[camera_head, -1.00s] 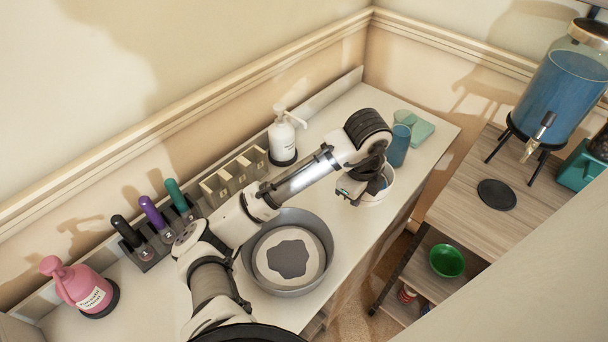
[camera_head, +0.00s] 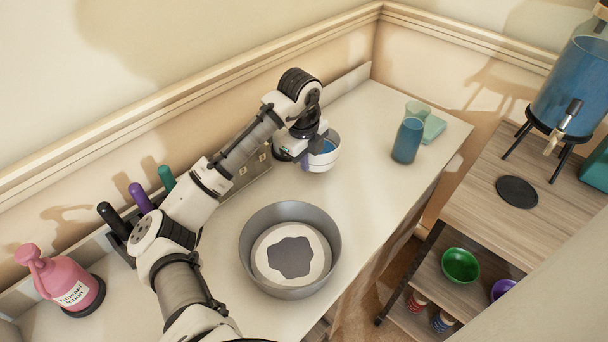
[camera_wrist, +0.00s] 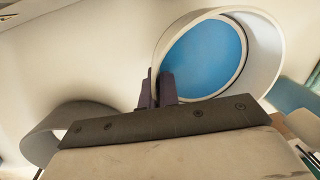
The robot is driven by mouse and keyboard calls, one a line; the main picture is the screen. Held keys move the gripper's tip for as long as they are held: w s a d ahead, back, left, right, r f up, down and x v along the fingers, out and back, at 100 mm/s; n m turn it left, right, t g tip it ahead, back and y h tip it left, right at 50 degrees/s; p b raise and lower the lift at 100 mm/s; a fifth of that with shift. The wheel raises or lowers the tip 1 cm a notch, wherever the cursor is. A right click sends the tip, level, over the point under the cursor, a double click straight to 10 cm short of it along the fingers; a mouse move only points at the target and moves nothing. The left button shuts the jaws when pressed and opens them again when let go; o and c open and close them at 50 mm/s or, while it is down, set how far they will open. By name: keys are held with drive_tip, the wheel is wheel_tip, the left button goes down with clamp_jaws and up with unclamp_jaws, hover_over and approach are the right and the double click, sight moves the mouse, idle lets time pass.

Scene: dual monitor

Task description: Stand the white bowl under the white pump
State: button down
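The white bowl (camera_head: 326,160) with a blue inside is at my gripper (camera_head: 306,157), over the back middle of the white counter (camera_head: 372,142). In the wrist view, the bowl (camera_wrist: 268,50) is large, and the dark fingers of my gripper (camera_wrist: 160,88) are closed on its rim. Its opening faces the wrist camera at a slant. I cannot tell whether its base touches the counter. The white pump is not visible now; my arm covers the back of the counter where it stood.
A grey basin (camera_head: 333,262) stands on the counter in front of my arm. A pink pump bottle (camera_head: 68,283) is at the far left. A wooden shelf with a blue dispenser (camera_head: 575,85) stands beyond the counter's right end.

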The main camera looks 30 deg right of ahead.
sight(305, 179)
wheel_tip(305, 179, down, 4)
drive_tip(key=b, duration=0.3)
drive_tip(key=shift+r, duration=0.15)
drive_tip(key=shift+w+a+b, duration=0.15)
drive_tip(key=shift+w+b, duration=0.25)
drive_tip(key=shift+b, duration=0.05)
drive_tip(key=shift+f, duration=0.2)
drive_tip(key=c, duration=1.7)
unclamp_jaws()
drive_tip(key=r, duration=0.8)
drive_tip(key=a+r, duration=0.1)
drive_tip(key=r, duration=0.3)
drive_tip(key=shift+s+a+r, duration=0.1)
drive_tip(key=shift+s+r, duration=0.05)
drive_tip(key=shift+s, duration=0.25)
